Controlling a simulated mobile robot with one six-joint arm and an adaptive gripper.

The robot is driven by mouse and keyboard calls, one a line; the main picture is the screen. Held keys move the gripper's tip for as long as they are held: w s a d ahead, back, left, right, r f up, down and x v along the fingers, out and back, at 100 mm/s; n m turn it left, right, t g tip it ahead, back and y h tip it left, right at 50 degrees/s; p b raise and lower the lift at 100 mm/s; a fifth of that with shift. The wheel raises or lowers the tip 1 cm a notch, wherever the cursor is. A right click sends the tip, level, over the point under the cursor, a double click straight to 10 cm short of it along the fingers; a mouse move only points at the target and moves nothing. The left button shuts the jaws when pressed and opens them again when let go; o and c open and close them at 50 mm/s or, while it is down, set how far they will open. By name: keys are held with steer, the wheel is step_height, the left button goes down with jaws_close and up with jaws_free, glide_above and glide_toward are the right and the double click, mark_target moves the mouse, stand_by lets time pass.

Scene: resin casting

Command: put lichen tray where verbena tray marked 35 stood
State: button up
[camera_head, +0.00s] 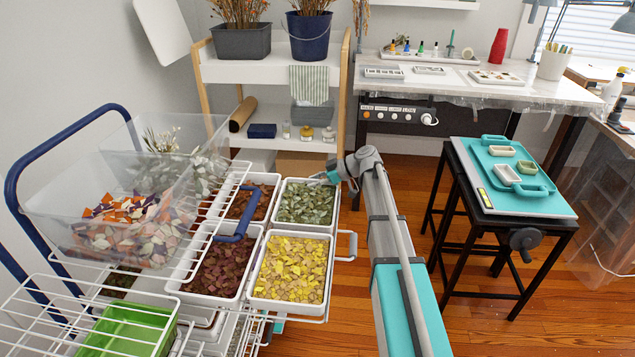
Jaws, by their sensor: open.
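A white tray of grey-green flakes, which looks like the lichen tray (305,203), sits at the back right of a white wire cart shelf. My gripper (322,178) is at that tray's far right rim, small in view and partly hidden by my arm. It is open; I cannot tell whether it touches the rim. Beside the tray on the left is a tray of reddish-brown flakes (255,200). In front are a tray of dark maroon flakes (212,268) and a tray of yellow flakes (292,268). No number is readable, so I cannot tell which is verbena.
Clear bins (120,225) of coloured pieces and a blue cart handle (60,150) stand at left. A bright green container (125,330) is in the lower left wire basket. Wooden floor (465,330) is open between.

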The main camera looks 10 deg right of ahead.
steer(key=shift+r, duration=0.1)
steer(key=shift+s+d+r+p, duration=0.1)
steer(key=shift+d+r+p, duration=0.3)
steer(key=shift+d+p, duration=0.1)
steer(key=p+v, duration=0.5)
steer(key=v, duration=0.5)
steer(key=shift+d, duration=0.4)
steer(key=shift+s, duration=0.1)
